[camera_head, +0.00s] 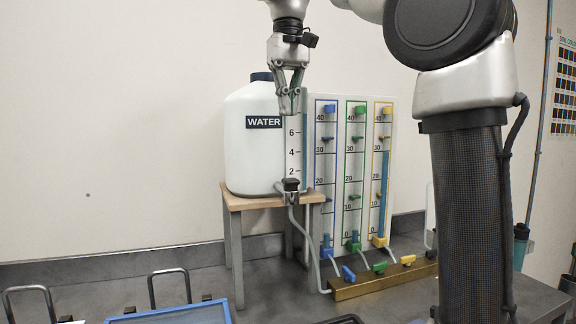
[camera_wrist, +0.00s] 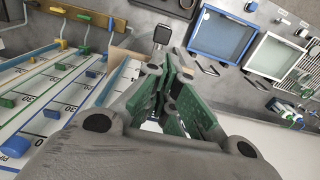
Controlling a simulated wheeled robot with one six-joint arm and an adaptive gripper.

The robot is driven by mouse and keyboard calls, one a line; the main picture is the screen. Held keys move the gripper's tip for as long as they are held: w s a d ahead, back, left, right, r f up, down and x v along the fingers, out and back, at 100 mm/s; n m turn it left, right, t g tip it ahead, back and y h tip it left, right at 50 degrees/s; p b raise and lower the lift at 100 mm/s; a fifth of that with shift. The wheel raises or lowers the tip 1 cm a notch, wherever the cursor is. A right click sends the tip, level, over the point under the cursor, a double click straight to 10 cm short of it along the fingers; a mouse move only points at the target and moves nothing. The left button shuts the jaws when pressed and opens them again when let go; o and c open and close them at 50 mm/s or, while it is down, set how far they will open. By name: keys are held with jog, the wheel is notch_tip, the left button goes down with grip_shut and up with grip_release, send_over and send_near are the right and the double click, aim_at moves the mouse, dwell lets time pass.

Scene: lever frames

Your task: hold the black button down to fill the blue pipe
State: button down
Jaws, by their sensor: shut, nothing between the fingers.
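The black button (camera_head: 291,184) is on the front of the white water tank (camera_head: 252,150), low down by its scale. It shows as a dark square in the wrist view (camera_wrist: 162,34), beyond my fingertips. The blue pipe (camera_head: 325,170) is the leftmost of three upright tubes on a white panel, with a little blue liquid near its bottom. My gripper (camera_head: 290,112) is shut and empty, pointing down in front of the tank's upper part, above the button and apart from it. Its green-padded fingers show in the wrist view (camera_wrist: 170,68).
The tank stands on a wooden-topped stand (camera_head: 272,200). The green pipe (camera_head: 354,180) is low; the yellow pipe (camera_head: 384,190) is filled to about 30. Blue (camera_head: 348,273), green (camera_head: 380,267) and yellow (camera_head: 408,260) valve handles sit on a brass manifold (camera_head: 360,284). Trays lie in front.

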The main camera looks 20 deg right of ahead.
send_near(291, 182)
jog(key=w+f, duration=0.1)
jog(key=f, duration=0.1)
jog(key=w+f, duration=0.1)
jog(key=f, duration=0.1)
jog(key=w+f, duration=0.1)
jog(key=f, duration=0.1)
jog(key=shift+w+d+f, duration=0.15)
jog(key=shift+d+f, duration=0.1)
jog(key=shift+f, duration=0.15)
